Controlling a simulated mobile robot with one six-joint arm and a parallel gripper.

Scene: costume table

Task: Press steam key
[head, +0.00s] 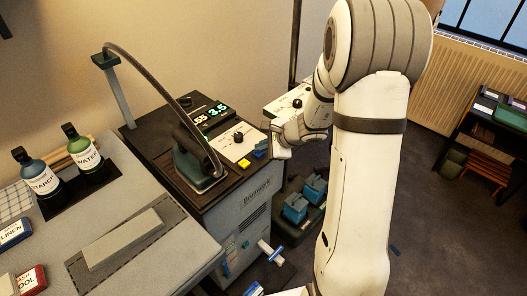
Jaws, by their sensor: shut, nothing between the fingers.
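The ironing station (245,208) is a grey cabinet with a dark top. Its white control panel (232,148) carries a dark knob, a yellow key (244,163) and a blue key (258,154). I cannot read which key is marked steam. Lit displays (210,116) show green and white digits behind the panel. My gripper (279,151) is shut and empty, just right of the blue key at the panel's right edge. I cannot tell whether it touches anything. My forearm and wrist hide part of the area behind.
A dark green iron (197,160) rests on the station's left, its hose arching to a post (118,100). A second white panel (288,103) with a knob stands behind my wrist. Bottles (84,150) stand on the left table. Blue containers (303,200) sit low beside the cabinet.

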